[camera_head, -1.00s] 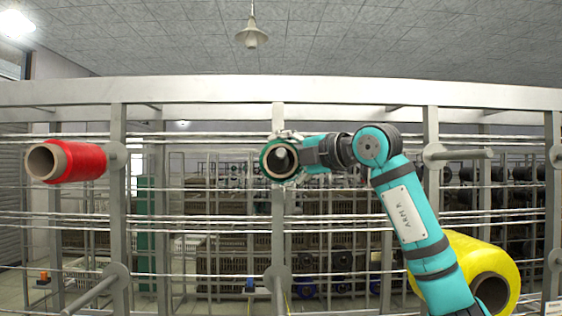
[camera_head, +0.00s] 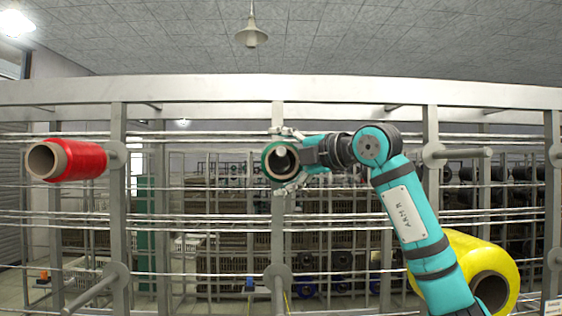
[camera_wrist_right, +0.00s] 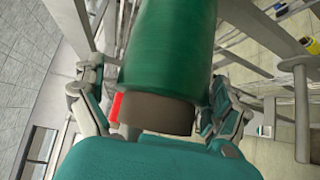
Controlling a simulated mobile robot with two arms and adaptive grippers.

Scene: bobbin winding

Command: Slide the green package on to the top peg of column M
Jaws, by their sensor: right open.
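The green package (camera_head: 270,163) sits around the top peg (camera_head: 281,152) of the middle column (camera_head: 278,215), and the peg's end shows inside its tube. No letter is legible on this column. My right gripper (camera_head: 288,160) is open around the package, with fingers above and below it. In the right wrist view the green package (camera_wrist_right: 175,45) and its brown tube end (camera_wrist_right: 158,113) lie between the spread fingers of the right gripper (camera_wrist_right: 160,105), with gaps beside the tube end. My left gripper is not in view.
A red package (camera_head: 82,160) sits on the top peg at the left. A yellow package (camera_head: 455,255) is at the lower right, behind my right arm. Bare pegs include the upper right one (camera_head: 465,153) and the lower left one (camera_head: 90,293).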

